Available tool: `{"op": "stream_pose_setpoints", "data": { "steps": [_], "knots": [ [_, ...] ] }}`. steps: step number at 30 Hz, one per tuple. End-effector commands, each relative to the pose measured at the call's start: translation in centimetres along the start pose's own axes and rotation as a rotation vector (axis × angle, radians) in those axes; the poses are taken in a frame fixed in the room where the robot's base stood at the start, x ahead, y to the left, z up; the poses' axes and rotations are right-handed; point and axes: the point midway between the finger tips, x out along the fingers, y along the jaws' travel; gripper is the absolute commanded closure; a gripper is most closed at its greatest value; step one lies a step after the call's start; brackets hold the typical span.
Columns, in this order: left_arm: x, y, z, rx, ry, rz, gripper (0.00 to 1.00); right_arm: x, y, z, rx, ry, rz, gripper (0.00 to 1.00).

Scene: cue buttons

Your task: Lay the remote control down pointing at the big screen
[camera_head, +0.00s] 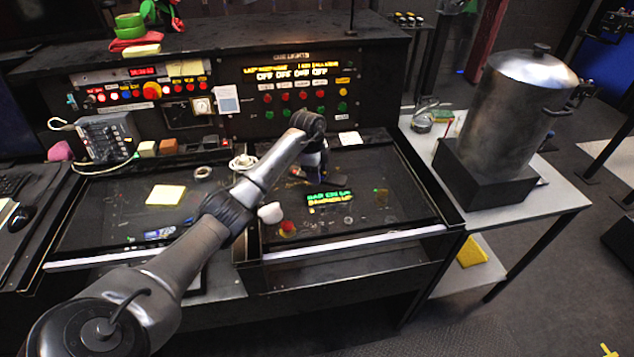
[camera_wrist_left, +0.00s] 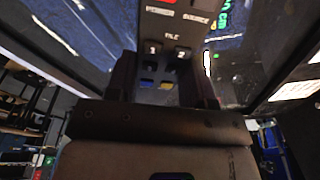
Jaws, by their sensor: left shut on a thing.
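My left gripper (camera_head: 301,174) hangs over the right half of the dark desk top (camera_head: 375,190), below the bent wrist of my arm. The left wrist view shows its two fingers (camera_wrist_left: 165,78) shut on the remote control (camera_wrist_left: 168,28), a dark handset with a red button and numbered keys. The remote runs away from the gripper toward the top of that view, where its end is cut off. In the head view my wrist mostly hides it. I cannot tell surely which thing is the big screen; a dark panel (camera_head: 40,18) shows at the top left. My right gripper is not in view.
A button panel (camera_head: 295,92) rises behind. A yellow note (camera_head: 166,195) lies left. A metal canister (camera_head: 515,115) stands on the right table.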

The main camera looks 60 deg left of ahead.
Motion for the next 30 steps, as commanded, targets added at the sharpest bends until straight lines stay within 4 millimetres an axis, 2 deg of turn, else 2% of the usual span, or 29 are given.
{"op": "stream_pose_setpoints", "data": {
  "steps": [9,22,23,30],
  "knots": [
    [3.7,0.1,0.5,-0.001,0.001,0.002,0.78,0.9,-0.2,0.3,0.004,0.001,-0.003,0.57],
    [4.1,0.1,0.6,0.0,0.0,0.001,0.78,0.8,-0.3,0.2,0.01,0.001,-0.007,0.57],
    [4.1,0.1,0.6,0.0,0.0,0.001,0.49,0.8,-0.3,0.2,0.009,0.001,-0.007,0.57],
    [4.0,0.1,0.6,0.0,0.0,0.001,0.26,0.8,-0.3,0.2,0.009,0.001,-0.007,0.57]
  ]
}}
